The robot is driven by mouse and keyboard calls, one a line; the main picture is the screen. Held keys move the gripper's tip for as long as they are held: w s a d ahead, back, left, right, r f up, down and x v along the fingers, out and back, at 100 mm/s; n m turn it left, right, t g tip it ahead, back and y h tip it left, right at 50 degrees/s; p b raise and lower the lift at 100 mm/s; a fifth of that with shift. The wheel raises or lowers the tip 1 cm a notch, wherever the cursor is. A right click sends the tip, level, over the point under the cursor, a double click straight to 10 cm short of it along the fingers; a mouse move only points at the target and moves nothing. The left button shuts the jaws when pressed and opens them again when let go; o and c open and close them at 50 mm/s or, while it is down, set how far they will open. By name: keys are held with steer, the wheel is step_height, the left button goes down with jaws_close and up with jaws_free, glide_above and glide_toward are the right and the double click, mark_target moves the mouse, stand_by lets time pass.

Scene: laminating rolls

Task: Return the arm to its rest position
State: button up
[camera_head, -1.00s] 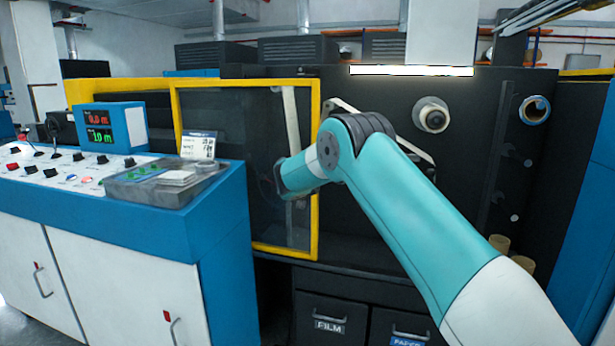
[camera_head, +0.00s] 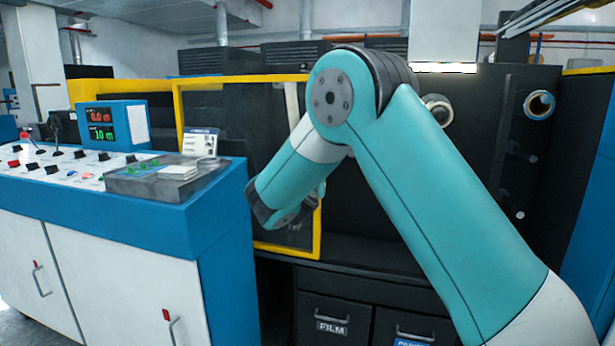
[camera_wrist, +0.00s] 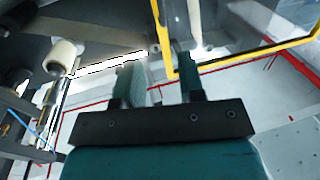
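My arm (camera_head: 420,190) is teal and white and rises from the lower right in the head view. It bends at a high elbow, and its forearm slopes down to the left in front of the yellow-framed clear guard (camera_head: 318,235). The gripper's fingers are hidden in that view. In the wrist view my gripper (camera_wrist: 158,78) shows two teal fingers apart, with nothing between them. It is open and empty.
A blue control console (camera_head: 215,215) with a display (camera_head: 101,125) stands at the left. The dark machine has a pale roller (camera_head: 437,108) and a blue-ringed core (camera_head: 539,104) at right. A FILM bin (camera_head: 331,318) sits below.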

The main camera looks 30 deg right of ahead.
stand_by(0.3)
steer(key=s+a+f+n+g+y, duration=0.3)
steer(key=s+a+g+y, duration=0.15)
steer(key=s+a, duration=0.35)
steer(key=s+a+f+n+g+y, duration=0.25)
steer(key=s+a+y, duration=0.4)
steer(key=s, duration=0.35)
steer(key=s+a+n+g+y, duration=0.2)
steer(key=s+a+n+g, duration=0.2)
steer(key=s, duration=0.7)
steer(key=s+a+n+g+y, duration=0.25)
steer(key=s+a+n, duration=0.25)
steer(key=s, duration=0.5)
step_height(320, 180, up, 15)
steer(key=s+p, duration=0.1)
steer(key=p, duration=1.3)
steer(key=shift+s+r+g+p, duration=0.2)
steer(key=shift+g+p, duration=0.1)
steer(key=shift+g, duration=0.15)
steer(key=shift+d+h, duration=0.1)
steer(key=shift+h, duration=0.15)
